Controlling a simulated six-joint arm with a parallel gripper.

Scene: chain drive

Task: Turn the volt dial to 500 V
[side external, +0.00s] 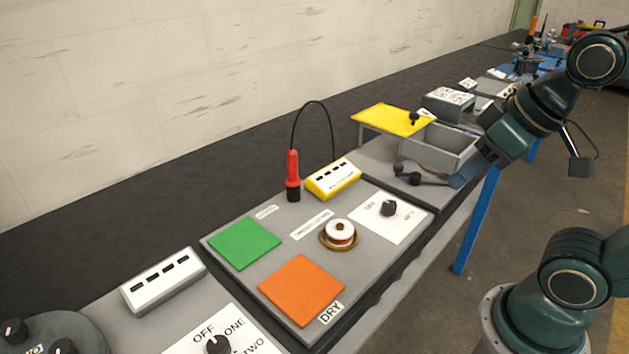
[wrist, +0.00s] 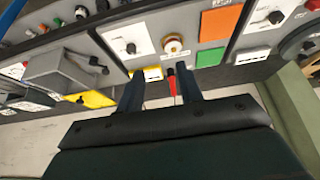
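A black dial on a white plate (side external: 388,208) sits at the right of the grey board, its small lettering unreadable; it also shows in the wrist view (wrist: 131,48). Another black dial (side external: 217,345), marked OFF, ONE and TWO, is at the bottom edge; a similar one shows in the wrist view (wrist: 275,17). I cannot tell which dial is the volt dial, and no 500 V mark is readable. My gripper (wrist: 160,82) is open and empty, its two fingers well apart. In the side view my gripper (side external: 464,174) is beside the grey open box, away from both dials.
The board holds a green square (side external: 244,243), an orange square (side external: 302,290), a copper-coloured spool (side external: 340,234), a yellow block (side external: 333,179) and a red probe (side external: 293,174) with a black cable. A grey box (side external: 443,147) and yellow lid (side external: 392,119) stand behind. A wall runs along the left.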

